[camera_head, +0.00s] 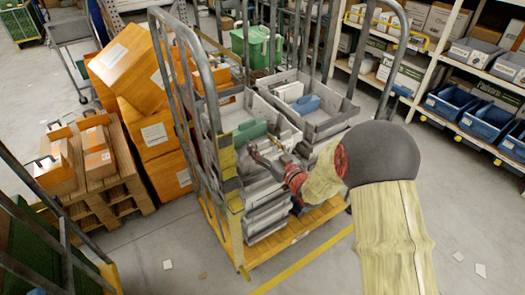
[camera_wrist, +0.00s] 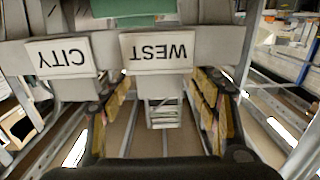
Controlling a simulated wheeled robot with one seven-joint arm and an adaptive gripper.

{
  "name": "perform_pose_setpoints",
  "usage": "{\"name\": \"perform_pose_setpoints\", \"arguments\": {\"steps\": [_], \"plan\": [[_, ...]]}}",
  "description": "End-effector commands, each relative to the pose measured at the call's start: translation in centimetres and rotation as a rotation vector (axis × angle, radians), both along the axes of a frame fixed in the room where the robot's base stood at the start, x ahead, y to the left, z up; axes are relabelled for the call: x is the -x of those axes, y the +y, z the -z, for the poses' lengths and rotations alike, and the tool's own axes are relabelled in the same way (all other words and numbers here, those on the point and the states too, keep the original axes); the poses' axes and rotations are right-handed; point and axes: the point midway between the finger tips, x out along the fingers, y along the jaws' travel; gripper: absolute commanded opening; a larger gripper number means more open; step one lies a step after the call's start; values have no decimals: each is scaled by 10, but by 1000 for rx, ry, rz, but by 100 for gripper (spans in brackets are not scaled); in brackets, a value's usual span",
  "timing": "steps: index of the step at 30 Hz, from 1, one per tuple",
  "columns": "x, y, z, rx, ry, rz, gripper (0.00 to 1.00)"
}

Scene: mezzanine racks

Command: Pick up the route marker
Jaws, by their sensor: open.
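Stacked grey trays (camera_head: 265,190) stand on a wheeled cage cart. A green block (camera_head: 249,132) lies in the near tray and a blue block (camera_head: 305,104) in the tray behind it. In the wrist view, pale labels reading CITY (camera_wrist: 61,58) and WEST (camera_wrist: 158,52) appear upside down on grey walls, with a green thing (camera_wrist: 124,8) at the top edge. I cannot tell for sure which of these is the route marker. My gripper (camera_head: 262,150) is beside the green block, over the near tray's edge. Its fingers (camera_wrist: 160,112) are apart, with nothing clasped between them.
The cart's tall metal bars (camera_head: 207,90) rise close to the left of my gripper. Orange cartons (camera_head: 140,75) and a pallet (camera_head: 125,165) stand at left. Shelves with blue bins (camera_head: 455,103) line the right. The floor (camera_head: 465,225) at lower right is mostly clear.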

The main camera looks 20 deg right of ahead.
Motion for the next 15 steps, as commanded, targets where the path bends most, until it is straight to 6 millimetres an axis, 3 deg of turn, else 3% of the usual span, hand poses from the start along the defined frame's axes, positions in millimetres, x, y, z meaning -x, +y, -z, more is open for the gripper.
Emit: {"name": "perform_pose_setpoints", "arguments": {"steps": [4,15], "plan": [[0,0,-1,0,0,0,59],[1,0,0,0,0,0,38]]}}
